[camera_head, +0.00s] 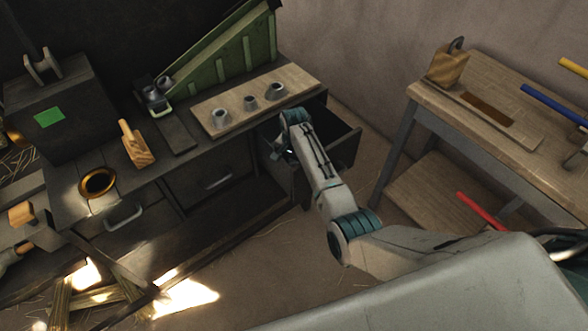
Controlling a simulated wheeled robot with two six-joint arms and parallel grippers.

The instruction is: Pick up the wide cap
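Three grey caps stand on a light wooden board on the dark workbench: a left cap (220,115), a smaller middle cap (250,103) and a right cap (275,92). The right one looks the widest, though the difference is small. My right arm reaches in from the right, its wrist just in front of the board's right end. My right gripper (286,153) points down by the open drawer (343,150), below and in front of the caps, apart from them. Its fingers are dark and partly hidden by my arm, so their opening is unclear. My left gripper is not in view.
A green sloped chute (225,60) stands behind the board. A second wooden table (500,120) with tools stands right. Open floor lies between.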

